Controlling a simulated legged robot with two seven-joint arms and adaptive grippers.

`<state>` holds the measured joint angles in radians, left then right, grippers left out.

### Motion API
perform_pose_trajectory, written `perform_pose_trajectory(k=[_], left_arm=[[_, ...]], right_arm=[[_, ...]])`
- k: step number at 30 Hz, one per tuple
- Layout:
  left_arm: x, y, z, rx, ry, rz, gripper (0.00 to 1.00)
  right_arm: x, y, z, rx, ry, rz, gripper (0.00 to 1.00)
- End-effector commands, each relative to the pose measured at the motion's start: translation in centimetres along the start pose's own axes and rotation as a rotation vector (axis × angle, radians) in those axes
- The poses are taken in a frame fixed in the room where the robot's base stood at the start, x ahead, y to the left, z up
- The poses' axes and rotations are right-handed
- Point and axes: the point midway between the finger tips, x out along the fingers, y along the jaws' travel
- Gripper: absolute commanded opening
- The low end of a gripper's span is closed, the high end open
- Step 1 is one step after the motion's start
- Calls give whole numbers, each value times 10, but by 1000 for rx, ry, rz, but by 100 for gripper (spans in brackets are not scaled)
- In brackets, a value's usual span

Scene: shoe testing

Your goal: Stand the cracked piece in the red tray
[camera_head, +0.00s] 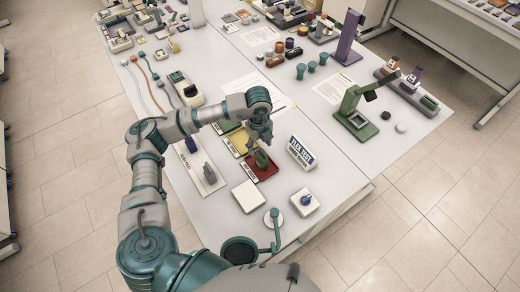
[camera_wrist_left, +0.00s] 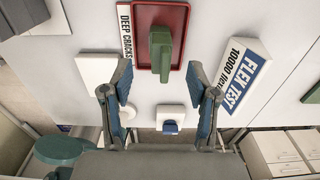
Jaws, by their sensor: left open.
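The red tray (camera_head: 273,174) is on the near part of the white table, and its rim also shows in the left wrist view (camera_wrist_left: 185,43). A green piece (camera_head: 261,159) stands upright in it, seen from above in the left wrist view (camera_wrist_left: 163,54). I cannot see a crack on it. My left gripper (camera_head: 261,142) is just above the green piece in the head view. In the left wrist view its two fingers (camera_wrist_left: 160,90) are spread apart with nothing between them. My right gripper is not in view.
A "DEEP CRACKS" label (camera_wrist_left: 125,30) borders the red tray. A yellow tray (camera_head: 238,143) lies behind it. A "FLEX TEST" sign (camera_head: 301,153) stands to the right. A white square block (camera_head: 249,196) and a blue-knobbed box (camera_head: 305,202) are in front. A grey piece (camera_head: 209,173) stands at left.

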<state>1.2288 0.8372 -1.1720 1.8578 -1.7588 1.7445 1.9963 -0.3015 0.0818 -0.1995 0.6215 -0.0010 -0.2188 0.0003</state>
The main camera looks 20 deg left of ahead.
Motion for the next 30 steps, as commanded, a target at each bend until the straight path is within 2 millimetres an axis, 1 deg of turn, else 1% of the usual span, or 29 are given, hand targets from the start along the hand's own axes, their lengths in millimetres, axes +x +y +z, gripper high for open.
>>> perform_pose_trajectory(k=[1, 6, 9, 12, 17, 30], left_arm=[[-14, -1, 0, 0, -1, -6, 59], [-50, -1, 1, 1, -1, -4, 59], [-66, -1, 1, 0, 0, -3, 59], [-75, -1, 1, 0, 0, -2, 59], [-81, 0, 1, 0, 1, 0, 59], [-80, 0, 1, 0, 1, 0, 59]], right_arm=[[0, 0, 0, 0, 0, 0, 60], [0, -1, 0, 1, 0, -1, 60], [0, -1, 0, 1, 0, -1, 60], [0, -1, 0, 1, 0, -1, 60], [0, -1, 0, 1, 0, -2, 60], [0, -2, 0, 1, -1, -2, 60]])
